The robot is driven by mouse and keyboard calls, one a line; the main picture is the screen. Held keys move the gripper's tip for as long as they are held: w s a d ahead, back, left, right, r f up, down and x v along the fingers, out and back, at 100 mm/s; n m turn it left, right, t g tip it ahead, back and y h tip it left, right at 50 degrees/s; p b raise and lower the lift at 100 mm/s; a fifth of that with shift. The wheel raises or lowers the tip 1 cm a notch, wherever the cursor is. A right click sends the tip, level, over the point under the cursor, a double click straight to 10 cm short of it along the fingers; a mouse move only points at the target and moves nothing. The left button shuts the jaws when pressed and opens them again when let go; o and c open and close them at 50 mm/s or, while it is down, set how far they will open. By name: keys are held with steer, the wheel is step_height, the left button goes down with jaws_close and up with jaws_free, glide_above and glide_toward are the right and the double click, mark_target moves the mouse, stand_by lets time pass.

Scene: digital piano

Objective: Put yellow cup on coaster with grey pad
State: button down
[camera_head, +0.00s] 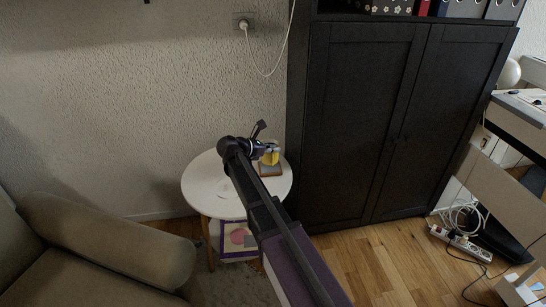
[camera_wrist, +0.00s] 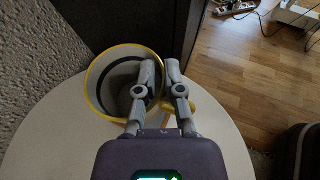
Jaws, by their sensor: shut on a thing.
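The yellow cup (camera_head: 271,158) is at the right side of the round white table in the head view. In the wrist view the cup (camera_wrist: 92,98) is seen from above, with a yellow rim and pale inner wall. My gripper (camera_wrist: 158,68) is shut on the cup at its wall and handle side, one finger inside the rim and one outside. My gripper (camera_head: 266,148) also shows in the head view. A brown-edged coaster (camera_head: 270,174) shows directly below the cup. Whether the cup touches it cannot be told, and its pad is mostly hidden.
The round white table (camera_head: 200,184) has free room on its left. A colourful printed item (camera_head: 238,238) is below the tabletop. A dark cabinet (camera_head: 350,120) stands close behind on the right, a sofa (camera_head: 100,250) at front left. A power strip (camera_head: 460,243) lies on the floor.

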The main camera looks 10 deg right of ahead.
steer(key=shift+f+b, duration=1.1)
steer(key=shift+f, duration=0.25)
steer(key=shift+f, duration=0.15)
steer(key=c, duration=0.8)
jaws_free()
steer(key=shift+o, duration=0.2)
steer(key=shift+r, duration=0.25)
steer(key=shift+s+a+r+p, duration=0.15)
steer(key=shift+a+p, duration=0.15)
steer(key=shift+a, duration=0.05)
steer(key=p+v, duration=0.4)
steer(key=v, duration=0.7)
